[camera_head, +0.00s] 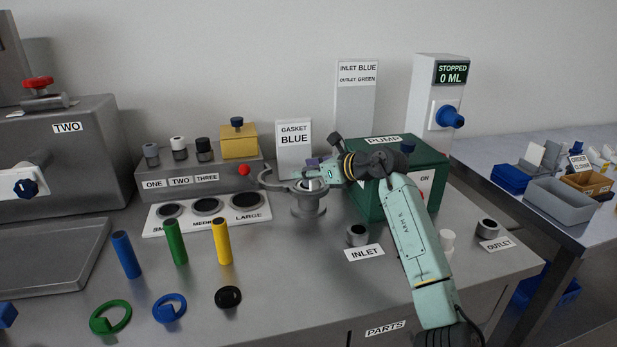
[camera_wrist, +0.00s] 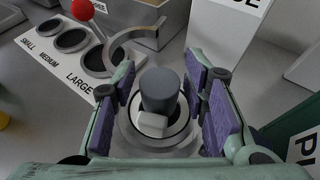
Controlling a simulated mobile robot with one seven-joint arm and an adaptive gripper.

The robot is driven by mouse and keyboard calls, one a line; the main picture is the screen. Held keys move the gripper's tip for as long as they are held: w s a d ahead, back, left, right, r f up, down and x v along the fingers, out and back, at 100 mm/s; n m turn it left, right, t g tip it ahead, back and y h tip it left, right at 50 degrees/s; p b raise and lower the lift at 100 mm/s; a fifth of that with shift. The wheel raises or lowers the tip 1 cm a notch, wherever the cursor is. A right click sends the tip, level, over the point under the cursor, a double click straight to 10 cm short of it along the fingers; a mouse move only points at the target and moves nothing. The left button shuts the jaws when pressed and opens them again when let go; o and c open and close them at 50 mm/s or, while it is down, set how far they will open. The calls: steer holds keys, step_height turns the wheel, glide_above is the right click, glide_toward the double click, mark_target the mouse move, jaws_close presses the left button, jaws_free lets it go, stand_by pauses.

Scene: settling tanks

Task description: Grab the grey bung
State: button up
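The grey bung (camera_wrist: 160,87) is a dark grey upright cylinder in the wrist view, with a pale block at its near side. It stands in the mouth of a round metal fitting (camera_head: 308,208) on the bench. My gripper (camera_wrist: 164,98) is open, with one purple-padded finger to the left of the bung and one to the right. Gaps show between the pads and the bung. In the head view my gripper (camera_head: 320,172) is over the fitting and mostly hides the bung.
A curved metal clamp arm (camera_head: 277,182) opens out left of the fitting. The green pump (camera_head: 432,172) stands close on the right. The SMALL/MEDIUM/LARGE plate (camera_head: 226,213) lies to the left. The INLET port (camera_head: 357,236) is in front.

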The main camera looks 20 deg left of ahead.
jaws_close()
steer(key=shift+r, duration=0.15)
stand_by(0.4)
